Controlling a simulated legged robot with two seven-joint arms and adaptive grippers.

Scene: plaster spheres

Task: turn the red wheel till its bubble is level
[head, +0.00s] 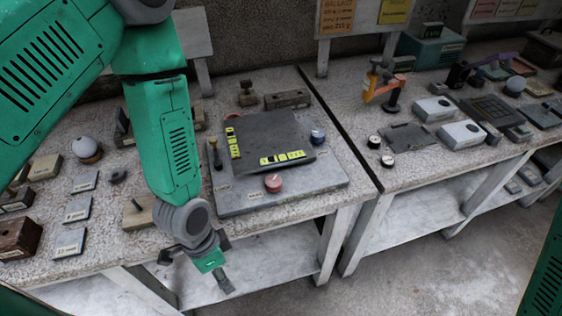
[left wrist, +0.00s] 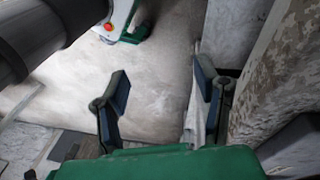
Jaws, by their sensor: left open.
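The red wheel (head: 273,183) sits at the front edge of a grey levelling plate, in the head view. A yellow vial strip (head: 282,158) lies along the front of the dark slab (head: 270,132), and another yellow vial strip (head: 235,143) lies along its left side. The bubbles are too small to read. My left gripper (head: 218,278) hangs in front of the table edge, left of and nearer than the red wheel, apart from it. In the left wrist view its two fingers (left wrist: 162,82) are spread with nothing between them. My right gripper is out of view.
The grey base plate (head: 325,183) fills the table's right part. A second table stands right.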

